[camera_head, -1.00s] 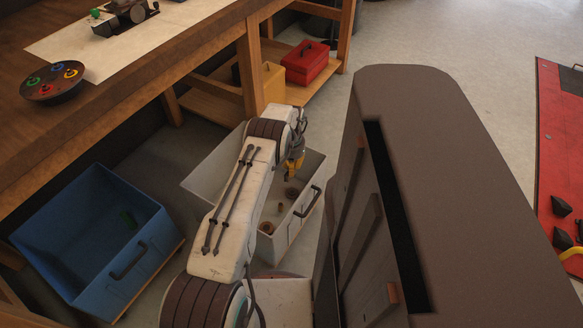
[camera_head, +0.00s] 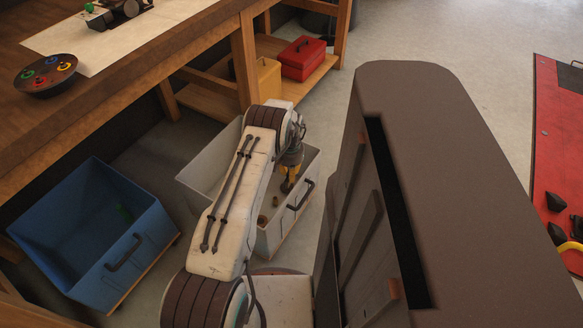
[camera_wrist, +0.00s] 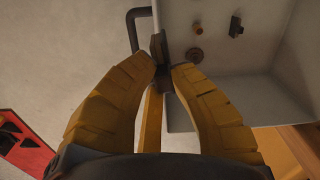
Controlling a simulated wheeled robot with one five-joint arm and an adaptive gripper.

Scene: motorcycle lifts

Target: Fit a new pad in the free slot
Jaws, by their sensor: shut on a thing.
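My gripper (camera_head: 288,186) is over the handle side of the white bin (camera_head: 303,213), fingers pointing down. In the wrist view the yellow fingers (camera_wrist: 161,66) are closed on a small dark, plate-like piece (camera_wrist: 158,46), which looks like a pad. Its lower part is hidden by the fingers. Inside the white bin are several small brown and dark parts (camera_wrist: 195,55). On the bench, a dark assembly with round parts and a green piece (camera_head: 122,8) is cut off by the top edge; no slot can be made out on it.
A blue bin (camera_head: 150,240) with a green item inside stands left of the white bin. The wooden bench (camera_head: 150,95) carries a round dish with coloured rings (camera_head: 45,75). A red toolbox (camera_head: 304,58) and yellow box (camera_head: 268,80) sit on its lower shelf. A red lift (camera_head: 560,160) is at right.

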